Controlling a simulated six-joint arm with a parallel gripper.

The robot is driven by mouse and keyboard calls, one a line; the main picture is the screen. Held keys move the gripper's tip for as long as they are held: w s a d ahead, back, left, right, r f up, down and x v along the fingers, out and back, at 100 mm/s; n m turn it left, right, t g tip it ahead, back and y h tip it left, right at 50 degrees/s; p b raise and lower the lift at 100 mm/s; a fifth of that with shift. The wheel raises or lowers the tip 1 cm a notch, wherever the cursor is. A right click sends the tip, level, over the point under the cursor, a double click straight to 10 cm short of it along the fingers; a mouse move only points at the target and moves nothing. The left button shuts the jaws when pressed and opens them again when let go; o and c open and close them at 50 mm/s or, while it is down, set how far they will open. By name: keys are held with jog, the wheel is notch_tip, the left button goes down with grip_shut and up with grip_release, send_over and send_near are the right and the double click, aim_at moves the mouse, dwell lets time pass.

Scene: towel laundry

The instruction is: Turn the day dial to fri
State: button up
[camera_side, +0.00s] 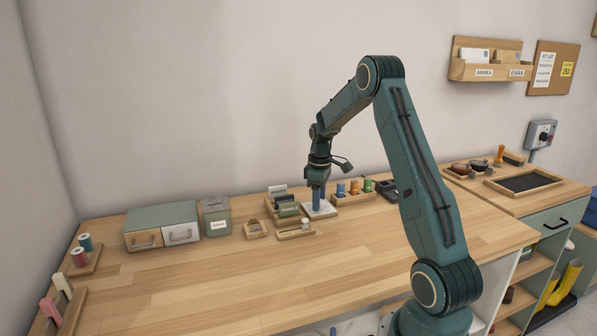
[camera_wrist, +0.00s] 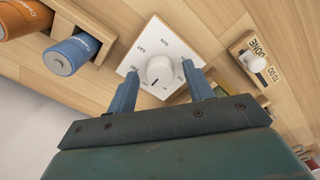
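The day dial (camera_wrist: 181,41) is a white square plate with a round white knob (camera_wrist: 159,69) at its middle. It lies on the wooden counter; in the side view its plate (camera_side: 326,212) shows under my gripper. SUN and SAT can be read in the wrist view; the other labels are partly hidden by my fingers or too small to read surely. A short dark mark on the knob points toward the gripper's side of the picture. My gripper (camera_wrist: 160,72) is open and points down, with one blue finger on each side of the knob. I cannot tell whether they touch it.
A wooden DONE/TO DO slider board (camera_wrist: 262,66) and an organizer (camera_side: 283,202) are nearby. A drawer box (camera_side: 162,218) stands farther left. The counter front (camera_side: 260,280) is clear.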

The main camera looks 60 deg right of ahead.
jog(key=c, duration=0.8)
jog(key=shift+c, duration=0.2)
jog(key=shift+m, duration=0.3)
jog(key=m, duration=0.9)
jog(key=shift+r, duration=0.1)
jog(key=o, duration=1)
jog(key=shift+c, duration=0.2)
